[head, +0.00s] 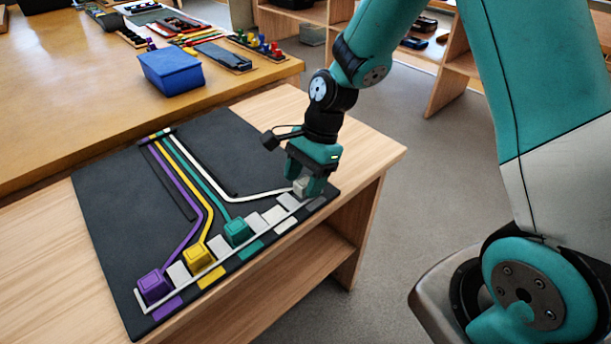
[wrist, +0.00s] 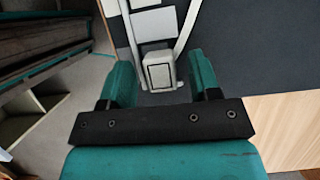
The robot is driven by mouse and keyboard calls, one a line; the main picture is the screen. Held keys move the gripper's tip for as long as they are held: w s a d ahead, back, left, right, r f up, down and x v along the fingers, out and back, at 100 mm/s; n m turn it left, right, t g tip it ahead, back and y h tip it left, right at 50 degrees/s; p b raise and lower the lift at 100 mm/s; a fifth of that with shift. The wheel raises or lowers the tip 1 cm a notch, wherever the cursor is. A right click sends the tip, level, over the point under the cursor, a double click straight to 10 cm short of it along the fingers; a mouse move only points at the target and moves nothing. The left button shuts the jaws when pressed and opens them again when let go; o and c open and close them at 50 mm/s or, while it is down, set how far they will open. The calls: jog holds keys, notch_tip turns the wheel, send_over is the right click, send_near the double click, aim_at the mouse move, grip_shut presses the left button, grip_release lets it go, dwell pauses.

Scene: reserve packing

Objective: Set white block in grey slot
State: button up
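The white block (head: 300,187), pale grey-white in these views, is at the right end of the slot row, where the white line ends. It also shows in the wrist view (wrist: 159,73), between the teal fingers. My gripper (head: 307,182) points down over it. Several pale grey squares (head: 273,215) lie along the row. I cannot tell which one is the grey slot. The fingers partly hide the block in the head view.
In the row stand a purple block (head: 154,285), a yellow block (head: 199,258) and a teal block (head: 237,232). Coloured lines run back across the dark mat (head: 110,190). A blue bin (head: 171,71) and other items stand on the table behind. The wooden table's right edge (head: 395,160) is close.

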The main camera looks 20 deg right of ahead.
jog(key=v, duration=1.2)
jog(key=s+a+r+n, duration=0.3)
jog(key=s+a+n, duration=0.1)
jog(key=s+n, duration=0.6)
jog(key=s+a+r+n+t, duration=0.1)
jog(key=s+a+r+n, duration=0.3)
jog(key=s+n, duration=0.6)
jog(key=shift+a+r+n, duration=0.25)
jog(key=shift+r+n, duration=0.05)
jog(key=shift+n, duration=0.5)
